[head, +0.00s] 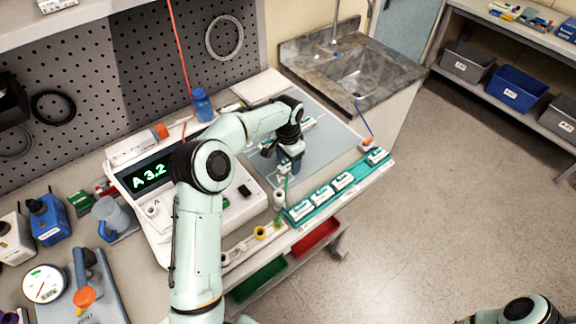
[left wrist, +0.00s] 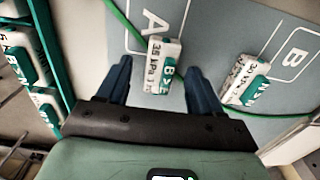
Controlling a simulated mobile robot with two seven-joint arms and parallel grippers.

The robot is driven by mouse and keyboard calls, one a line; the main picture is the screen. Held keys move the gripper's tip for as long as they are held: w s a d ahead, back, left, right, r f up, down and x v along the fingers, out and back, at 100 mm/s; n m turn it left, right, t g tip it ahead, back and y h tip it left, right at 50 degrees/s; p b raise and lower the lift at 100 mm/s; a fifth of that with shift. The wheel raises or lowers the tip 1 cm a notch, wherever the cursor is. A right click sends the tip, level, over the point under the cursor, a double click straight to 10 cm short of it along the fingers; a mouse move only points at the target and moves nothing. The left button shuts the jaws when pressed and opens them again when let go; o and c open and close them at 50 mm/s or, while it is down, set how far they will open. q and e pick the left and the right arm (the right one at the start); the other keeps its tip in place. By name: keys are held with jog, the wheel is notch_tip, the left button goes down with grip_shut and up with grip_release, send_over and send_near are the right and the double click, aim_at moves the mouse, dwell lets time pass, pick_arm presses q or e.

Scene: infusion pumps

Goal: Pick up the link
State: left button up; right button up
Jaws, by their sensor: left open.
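My left gripper (head: 290,163) reaches down over the grey mat (head: 330,140) on the bench. In the left wrist view its two blue fingers (left wrist: 155,75) are open. A small white and green labelled block (left wrist: 163,62) lies on the mat at the outline marked A, between and slightly beyond the fingers. A green tube or cord (left wrist: 122,18) runs up to this block. A second similar block (left wrist: 245,82) lies to the right, near the outline marked B. I cannot tell from the labels which piece is the link.
A green rack (head: 335,195) with several white blocks lies along the bench's front edge. A pump with a display reading A 3.2 (head: 152,176) stands left of the mat. Red (head: 315,237) and green bins hang below.

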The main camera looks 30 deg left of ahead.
pick_arm(q)
jog(key=c, duration=1.1)
jog(key=shift+c, duration=0.2)
jog(key=shift+r, duration=0.15)
